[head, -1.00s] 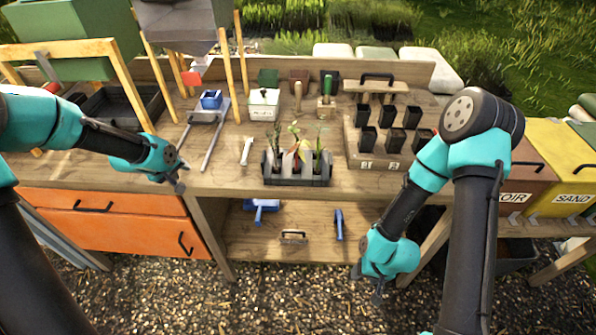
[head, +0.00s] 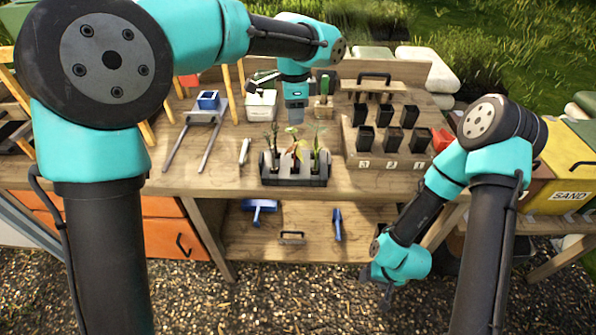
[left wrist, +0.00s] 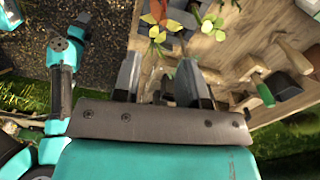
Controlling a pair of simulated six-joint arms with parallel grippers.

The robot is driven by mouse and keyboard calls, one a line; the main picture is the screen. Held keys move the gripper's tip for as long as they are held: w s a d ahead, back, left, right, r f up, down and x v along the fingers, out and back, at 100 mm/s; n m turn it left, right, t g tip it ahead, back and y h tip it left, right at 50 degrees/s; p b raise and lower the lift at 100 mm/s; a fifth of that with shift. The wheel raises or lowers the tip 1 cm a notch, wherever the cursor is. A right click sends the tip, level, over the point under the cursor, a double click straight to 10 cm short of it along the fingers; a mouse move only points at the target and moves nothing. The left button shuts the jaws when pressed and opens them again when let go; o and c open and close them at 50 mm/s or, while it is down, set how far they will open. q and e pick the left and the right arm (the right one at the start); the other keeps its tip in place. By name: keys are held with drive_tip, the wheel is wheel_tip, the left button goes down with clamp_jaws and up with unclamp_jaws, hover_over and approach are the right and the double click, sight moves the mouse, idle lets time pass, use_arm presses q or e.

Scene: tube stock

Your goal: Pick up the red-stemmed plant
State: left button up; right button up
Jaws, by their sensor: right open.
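A grey rack (head: 297,181) holds three small plants in a row on the bench. The middle plant (head: 297,158) shows red and is the likely red-stemmed one; its stem is too small to see clearly. In the left wrist view, a plant with red-orange leaves (left wrist: 157,13) is at the top, beyond my fingers. My left gripper (head: 295,118) points down above and just behind the rack. Its fingers (left wrist: 160,72) are apart with nothing visibly held. My right gripper (head: 387,300) is open and empty, low in front of the bench.
A stepped stand with black pots (head: 408,125) is right of the rack. A white box (head: 261,105) and a green-handled tool (head: 325,90) are behind it. A blue block (head: 208,100) sits on a frame at left. Bench space in front of the rack is narrow.

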idle(0.3)
use_arm(q)
hover_over(295, 169)
wheel_tip(295, 169, down, 12)
drive_tip(key=shift+s+d+f, duration=0.1)
idle(0.4)
drive_tip(key=shift+w+a+f, duration=0.1)
drive_tip(key=shift+w+f, duration=0.05)
drive_tip(key=shift+f, duration=1.15)
drive_tip(key=shift+w+a+f, duration=0.1)
drive_tip(key=shift+w+f, duration=0.05)
drive_tip(key=shift+f, duration=1.15)
clamp_jaws()
